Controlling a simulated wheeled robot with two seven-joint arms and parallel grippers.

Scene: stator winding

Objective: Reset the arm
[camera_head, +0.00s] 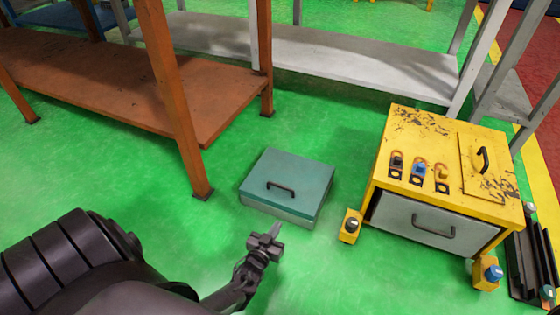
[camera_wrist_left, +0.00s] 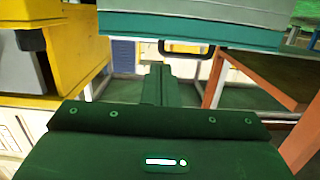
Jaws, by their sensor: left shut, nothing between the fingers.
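My left arm comes in from the lower left in the head view. In the left wrist view the shut gripper (camera_wrist_left: 157,72) shows dark, from behind. My right gripper does not show in either view.
A teal box (camera_head: 290,178) with a dark handle stands on the green floor (camera_head: 330,254). A yellow cabinet (camera_head: 436,128) with several switches stands at the right. An orange shelf (camera_head: 90,90) is at the left, and a grey shelf (camera_head: 320,55) runs behind.

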